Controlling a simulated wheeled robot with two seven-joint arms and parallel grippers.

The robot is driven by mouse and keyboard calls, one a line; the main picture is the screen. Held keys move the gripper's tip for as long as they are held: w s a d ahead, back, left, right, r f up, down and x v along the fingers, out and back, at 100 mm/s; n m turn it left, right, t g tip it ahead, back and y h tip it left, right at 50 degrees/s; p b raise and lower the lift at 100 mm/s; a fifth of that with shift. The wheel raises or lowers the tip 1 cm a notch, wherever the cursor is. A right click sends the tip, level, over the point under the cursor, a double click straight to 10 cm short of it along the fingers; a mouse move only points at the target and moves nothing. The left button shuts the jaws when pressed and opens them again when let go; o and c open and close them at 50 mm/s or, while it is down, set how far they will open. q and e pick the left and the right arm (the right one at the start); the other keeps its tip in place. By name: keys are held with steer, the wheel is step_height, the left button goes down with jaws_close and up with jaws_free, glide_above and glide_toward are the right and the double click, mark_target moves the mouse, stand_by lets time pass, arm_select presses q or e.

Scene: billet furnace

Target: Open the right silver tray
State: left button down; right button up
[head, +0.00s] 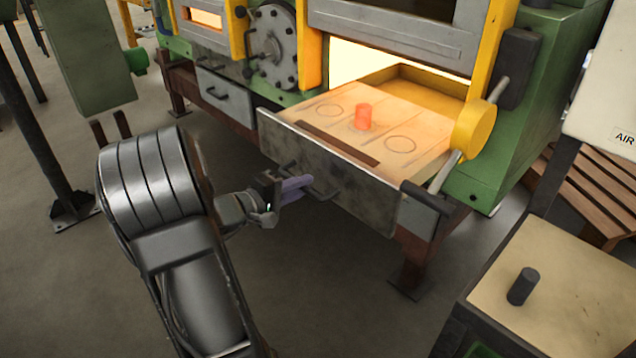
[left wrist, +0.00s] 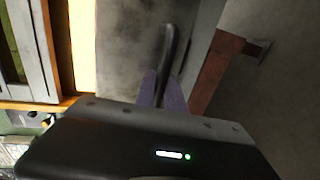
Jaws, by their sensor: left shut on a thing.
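The right silver tray (head: 340,172) is slid out of the glowing furnace opening, and its grey front plate faces me. A glowing orange billet (head: 362,117) stands upright on the tray's top, between two marked circles. The tray's dark bar handle (head: 328,194) is on the front plate; it also shows in the left wrist view (left wrist: 168,45). My left gripper (head: 303,184) is at this handle, its purple fingers shut on it. The fingers also show in the left wrist view (left wrist: 163,88), partly hiding the handle. My right gripper is in neither view.
A closed left drawer (head: 224,97) with its own handle sits left of the tray. A yellow round part and rod (head: 473,128) stand by the tray's right side. A table with a dark cylinder (head: 523,287) is at the lower right. The floor before the tray is clear.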

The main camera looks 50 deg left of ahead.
arm_select(q)
steer(key=shift+s+f, duration=0.1)
steer(key=shift+s, duration=0.6)
steer(key=c, duration=1.4)
jaws_free()
steer(key=v, duration=0.7)
steer(key=shift+s+b, duration=0.35)
steer(key=shift+s, duration=0.05)
